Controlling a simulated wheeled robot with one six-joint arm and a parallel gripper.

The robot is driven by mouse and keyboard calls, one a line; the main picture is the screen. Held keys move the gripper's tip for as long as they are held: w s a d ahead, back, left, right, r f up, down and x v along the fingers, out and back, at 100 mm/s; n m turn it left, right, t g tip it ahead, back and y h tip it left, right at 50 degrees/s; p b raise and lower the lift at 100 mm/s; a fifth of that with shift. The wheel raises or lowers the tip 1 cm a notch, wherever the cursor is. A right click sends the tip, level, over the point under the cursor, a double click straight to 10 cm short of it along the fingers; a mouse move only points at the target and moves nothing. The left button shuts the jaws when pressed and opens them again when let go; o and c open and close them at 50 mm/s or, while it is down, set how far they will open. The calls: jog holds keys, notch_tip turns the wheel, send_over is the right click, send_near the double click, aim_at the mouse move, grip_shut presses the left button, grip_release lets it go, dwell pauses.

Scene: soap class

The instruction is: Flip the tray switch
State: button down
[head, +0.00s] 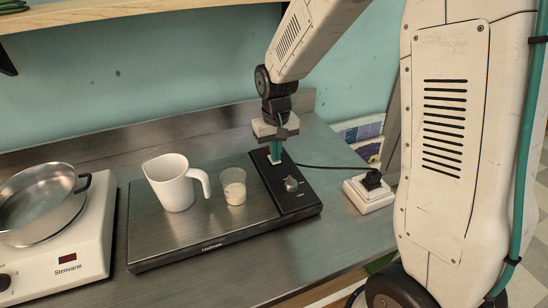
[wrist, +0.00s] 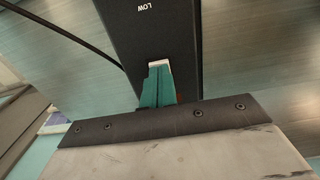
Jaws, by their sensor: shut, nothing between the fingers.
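The warming tray (head: 150,243) is a flat metal plate with a dark front edge, lying on the steel counter. Its black control panel (head: 305,203) is at its right end, with a round knob (head: 291,184); the panel also shows in the wrist view (wrist: 183,25), with the word LOW. My gripper (head: 275,158) points down over the panel's far end, behind the knob. Its teal fingers are together and empty in the wrist view (wrist: 158,82). A small reddish patch (wrist: 182,94) shows beside the fingers. The switch is mostly hidden; I cannot tell its position or whether the fingers touch it.
A white jug (head: 172,184) and a small glass (head: 233,187) with pale contents stand on the tray. A hot plate (head: 70,240) with a metal pan (head: 40,205) is at left. A white socket box (head: 368,193) with a plugged-in cable is at right. A shelf (head: 110,10) hangs above.

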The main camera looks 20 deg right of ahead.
jog(key=shift+f, duration=0.25)
jog(key=shift+r, duration=3.5)
jog(key=shift+s, duration=0.1)
jog(key=s+d+r, duration=0.1)
jog(key=s+r, duration=0.2)
jog(key=s, duration=0.6)
jog(key=s+d+r+t, duration=0.1)
jog(key=s+r, duration=0.3)
jog(key=s, duration=0.5)
jog(key=s+d+r, duration=0.1)
jog(key=s+r, duration=0.2)
jog(key=s, duration=0.6)
jog(key=shift+s+r, duration=0.3)
jog(key=shift+s, duration=0.1)
